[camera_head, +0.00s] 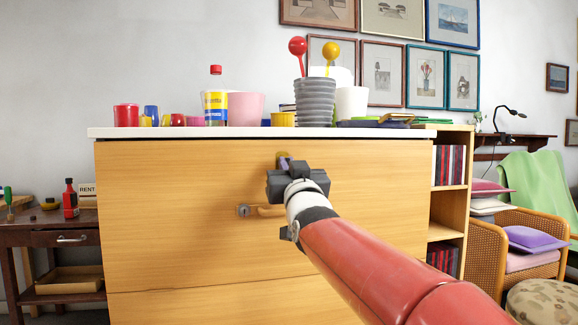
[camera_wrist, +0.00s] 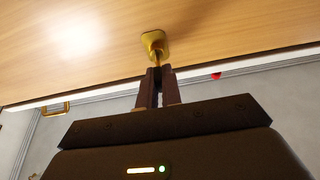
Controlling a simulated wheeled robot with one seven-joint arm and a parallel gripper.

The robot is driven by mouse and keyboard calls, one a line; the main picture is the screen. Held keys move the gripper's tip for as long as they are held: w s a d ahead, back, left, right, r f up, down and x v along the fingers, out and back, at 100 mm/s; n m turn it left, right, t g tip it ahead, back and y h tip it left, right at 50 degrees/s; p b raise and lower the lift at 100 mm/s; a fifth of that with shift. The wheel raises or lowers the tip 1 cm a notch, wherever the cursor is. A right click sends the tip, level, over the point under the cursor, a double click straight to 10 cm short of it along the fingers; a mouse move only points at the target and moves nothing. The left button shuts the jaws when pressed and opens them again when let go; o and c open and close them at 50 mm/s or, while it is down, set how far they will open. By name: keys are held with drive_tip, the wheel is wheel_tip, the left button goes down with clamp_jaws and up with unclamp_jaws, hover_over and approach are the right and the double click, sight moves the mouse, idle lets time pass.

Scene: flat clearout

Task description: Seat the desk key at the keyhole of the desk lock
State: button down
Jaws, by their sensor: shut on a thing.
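My gripper (camera_head: 285,168) is in front of the upper part of the wooden desk front, and its dark fingers also show in the wrist view (camera_wrist: 157,84). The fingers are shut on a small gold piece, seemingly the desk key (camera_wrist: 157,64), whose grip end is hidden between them. In the head view a small purple and yellowish patch shows behind the gripper.
The white top (camera_head: 120,132) carries cups, a bottle (camera_head: 215,98) and a grey ribbed pot (camera_head: 314,103). A shelf (camera_head: 450,205) stands at right. The front's left side is clear.

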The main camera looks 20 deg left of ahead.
drive_tip(key=shift+w, duration=0.1)
drive_tip(key=c, duration=1.5)
unclamp_jaws()
drive_tip(key=b+v, duration=0.2)
drive_tip(key=v, duration=0.5)
drive_tip(key=shift+s+d+f, duration=0.15)
drive_tip(key=shift+s+f, duration=0.05)
drive_tip(key=shift+s, duration=0.15)
